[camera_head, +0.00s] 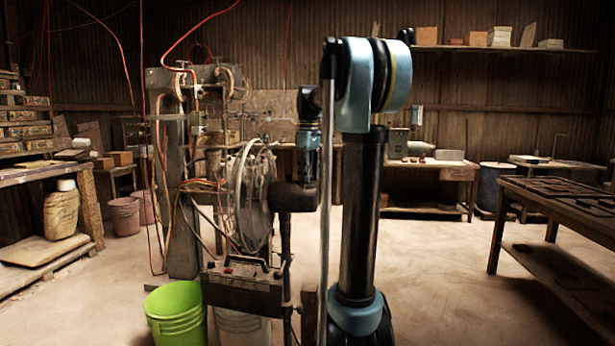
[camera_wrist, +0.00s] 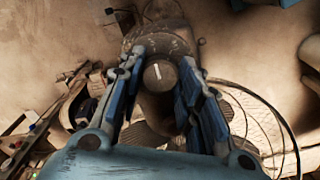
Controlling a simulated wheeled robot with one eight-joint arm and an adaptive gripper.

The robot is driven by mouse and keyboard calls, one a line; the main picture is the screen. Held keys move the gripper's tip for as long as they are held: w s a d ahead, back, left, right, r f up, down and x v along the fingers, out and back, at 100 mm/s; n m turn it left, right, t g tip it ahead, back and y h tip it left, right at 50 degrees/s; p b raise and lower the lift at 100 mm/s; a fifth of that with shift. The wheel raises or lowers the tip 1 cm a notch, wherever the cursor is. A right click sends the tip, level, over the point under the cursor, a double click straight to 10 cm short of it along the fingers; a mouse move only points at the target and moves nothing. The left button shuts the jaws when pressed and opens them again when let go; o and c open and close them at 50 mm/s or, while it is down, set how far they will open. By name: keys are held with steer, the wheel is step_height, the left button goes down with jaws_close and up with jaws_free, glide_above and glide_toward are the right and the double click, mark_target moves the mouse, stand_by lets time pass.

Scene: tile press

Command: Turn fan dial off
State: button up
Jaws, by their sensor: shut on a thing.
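The fan dial (camera_wrist: 159,76) is a round grey knob with a short white mark, near the upper middle of the wrist view. The mark points almost straight up the picture, leaning slightly right. My gripper (camera_wrist: 161,62) has its blue and grey fingers on either side of the dial, shut on it. The dial sits on a brown, worn rounded body (camera_wrist: 168,40).
The tile press (camera_head: 180,200) with hoses and cables stands close on the left. A control box (camera_head: 243,280) and a green bucket (camera_head: 176,312) are low in front. A wooden table (camera_head: 570,205) stands at the right. The floor between is clear.

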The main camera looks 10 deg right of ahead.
stand_by(0.5)
steer(key=o, duration=1.1)
step_height(320, 180, up, 12)
steer(key=shift+f, duration=0.1)
steer(key=s+f+m, duration=0.3)
steer(key=s+f, duration=0.8)
steer(key=f, duration=0.2)
steer(key=s+f+m+t, duration=0.1)
steer(key=s+f+m, duration=0.2)
steer(key=s+f, duration=0.9)
steer(key=s+f+m+t, duration=0.1)
steer(key=s+f+m, duration=0.1)
steer(key=s+f, duration=0.9)
steer(key=shift+s+f+m, duration=0.15)
steer(key=shift+f+m, duration=0.05)
steer(key=shift+f, duration=1.05)
steer(key=shift+s+f+m, duration=0.15)
steer(key=shift+f+m, duration=0.05)
steer(key=shift+f, duration=1)
